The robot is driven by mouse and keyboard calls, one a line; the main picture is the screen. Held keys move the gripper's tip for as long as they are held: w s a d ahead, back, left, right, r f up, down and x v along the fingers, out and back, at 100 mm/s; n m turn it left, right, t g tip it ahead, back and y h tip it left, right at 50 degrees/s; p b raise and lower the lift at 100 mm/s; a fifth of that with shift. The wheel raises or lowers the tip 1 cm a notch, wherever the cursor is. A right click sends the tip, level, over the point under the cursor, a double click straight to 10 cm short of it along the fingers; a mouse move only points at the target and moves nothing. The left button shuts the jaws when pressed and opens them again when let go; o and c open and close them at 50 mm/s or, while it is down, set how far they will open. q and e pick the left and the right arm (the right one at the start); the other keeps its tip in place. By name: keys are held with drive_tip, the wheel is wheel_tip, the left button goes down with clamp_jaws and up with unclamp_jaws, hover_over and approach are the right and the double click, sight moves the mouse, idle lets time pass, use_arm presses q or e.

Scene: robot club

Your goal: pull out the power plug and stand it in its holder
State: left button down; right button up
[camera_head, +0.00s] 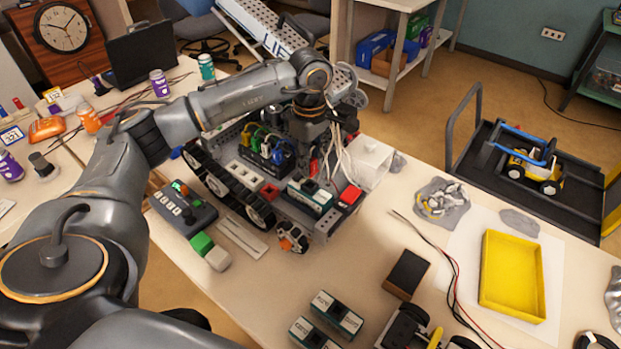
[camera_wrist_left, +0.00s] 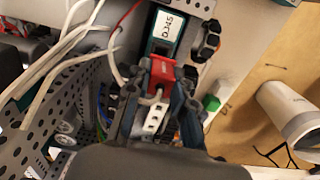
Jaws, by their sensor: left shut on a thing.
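My left gripper (camera_head: 309,152) is low over the tracked robot (camera_head: 236,205). In the left wrist view its fingers (camera_wrist_left: 158,100) are closed around a red plug (camera_wrist_left: 162,71) with a pale cable at its back. The plug meets the end of a dark teal module with a white label (camera_wrist_left: 165,30); I cannot tell how deep it sits. The labelled module also shows in the head view (camera_head: 311,196). A white block with square holes (camera_wrist_left: 153,118) shows between the fingers, behind the plug. I cannot tell which part is the holder. My right gripper is not in view.
Loose white cables (camera_head: 340,160) hang beside the gripper. A handheld controller (camera_head: 182,206) lies left of the tracked robot. A yellow tray (camera_head: 512,275) and a dark block (camera_head: 406,273) lie to the right. Some table in front of the robot is clear.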

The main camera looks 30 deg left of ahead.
use_arm(q)
drive_tip(key=shift+r, duration=0.15)
drive_tip(key=shift+r+p, duration=0.6)
drive_tip(key=shift+r, duration=0.4)
